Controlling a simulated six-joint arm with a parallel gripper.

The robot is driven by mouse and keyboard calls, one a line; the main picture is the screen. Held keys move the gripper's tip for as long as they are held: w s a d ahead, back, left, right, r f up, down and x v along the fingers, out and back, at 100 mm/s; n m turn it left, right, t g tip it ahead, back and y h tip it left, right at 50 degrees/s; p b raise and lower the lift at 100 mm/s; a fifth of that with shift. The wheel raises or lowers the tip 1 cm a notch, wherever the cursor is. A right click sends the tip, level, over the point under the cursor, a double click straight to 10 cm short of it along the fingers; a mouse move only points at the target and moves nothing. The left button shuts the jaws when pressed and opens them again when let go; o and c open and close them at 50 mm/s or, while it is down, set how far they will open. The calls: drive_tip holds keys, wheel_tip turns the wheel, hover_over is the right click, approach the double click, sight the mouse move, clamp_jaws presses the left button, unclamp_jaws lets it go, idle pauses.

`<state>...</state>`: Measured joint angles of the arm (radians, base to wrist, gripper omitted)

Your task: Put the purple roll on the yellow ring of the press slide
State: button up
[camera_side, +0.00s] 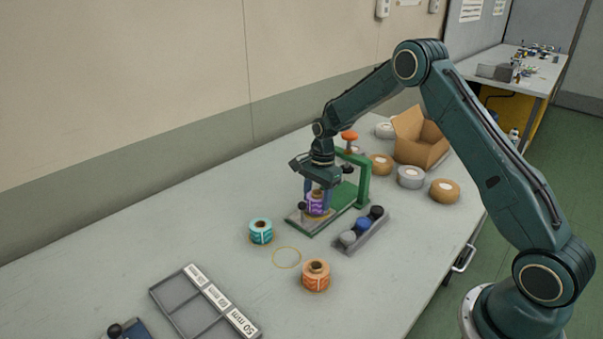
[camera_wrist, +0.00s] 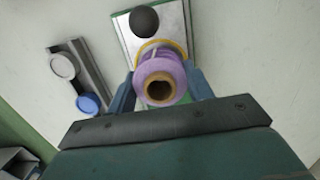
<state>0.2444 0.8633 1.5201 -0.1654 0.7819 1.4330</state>
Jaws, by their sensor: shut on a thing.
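The purple roll (camera_side: 316,204) is between the fingers of my gripper (camera_side: 318,200), upright, low over the press slide. In the wrist view the purple roll (camera_wrist: 160,80) shows its brown core, and my gripper (camera_wrist: 161,88) is shut on it from both sides. The yellow ring (camera_wrist: 152,44) shows as an arc just beyond the roll; the rest is hidden under it. The press slide (camera_wrist: 124,32) is a grey plate with a black knob (camera_wrist: 144,21). I cannot tell whether the roll touches the ring.
The green press frame (camera_side: 365,182) with an orange knob (camera_side: 349,136) stands just behind. A teal roll (camera_side: 260,231) and an orange roll (camera_side: 316,275) stand in front. A divided grey tray (camera_side: 205,303) lies at front left.

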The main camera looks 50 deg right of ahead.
drive_tip(key=shift+f, duration=0.55)
idle(1.0)
drive_tip(key=o, duration=1.3)
drive_tip(key=shift+r, duration=0.15)
wheel_tip(320, 180, up, 7)
drive_tip(key=shift+r, duration=0.1)
idle(0.7)
drive_tip(key=shift+r, duration=0.1)
idle(0.5)
